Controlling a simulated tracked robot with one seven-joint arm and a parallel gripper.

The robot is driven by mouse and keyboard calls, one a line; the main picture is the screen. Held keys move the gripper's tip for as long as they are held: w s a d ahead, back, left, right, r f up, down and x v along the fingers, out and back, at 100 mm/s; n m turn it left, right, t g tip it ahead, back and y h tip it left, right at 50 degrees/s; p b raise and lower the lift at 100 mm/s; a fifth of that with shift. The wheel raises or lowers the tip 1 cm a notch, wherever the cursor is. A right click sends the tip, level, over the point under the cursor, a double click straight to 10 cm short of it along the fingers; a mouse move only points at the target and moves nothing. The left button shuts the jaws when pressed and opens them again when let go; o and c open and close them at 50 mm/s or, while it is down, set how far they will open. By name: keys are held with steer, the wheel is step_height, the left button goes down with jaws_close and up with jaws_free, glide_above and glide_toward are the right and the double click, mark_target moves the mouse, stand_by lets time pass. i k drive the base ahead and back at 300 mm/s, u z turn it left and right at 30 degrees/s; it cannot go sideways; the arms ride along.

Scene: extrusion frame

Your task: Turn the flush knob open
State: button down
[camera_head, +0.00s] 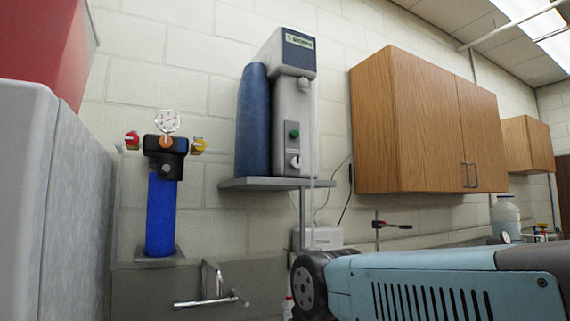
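No knob is clearly labelled as the flush knob. A blue filter cylinder (161,214) with a black head (164,152) stands at left; the head has a round white gauge (167,121), a red knob (132,140), an orange round part (166,142) and a yellow knob (198,145). A grey water unit (291,110) on a shelf carries a green button (294,134) and a white knob (295,161). My light blue arm crosses the lower right. My gripper is not in view, and no contact with any knob shows.
The wall shelf (277,184) holds the grey unit and a dark blue cylinder (253,120). A faucet (211,285) is below. Wooden cabinets (425,122) hang at right. A grey cabinet (50,200) with a red box (45,45) above it bounds the left.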

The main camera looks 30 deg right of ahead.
mark_target(297, 162)
steer(key=u, duration=1.25)
steer(key=k, duration=1.3)
steer(key=z, duration=1.25)
steer(key=i, duration=1)
steer(key=u, duration=0.05)
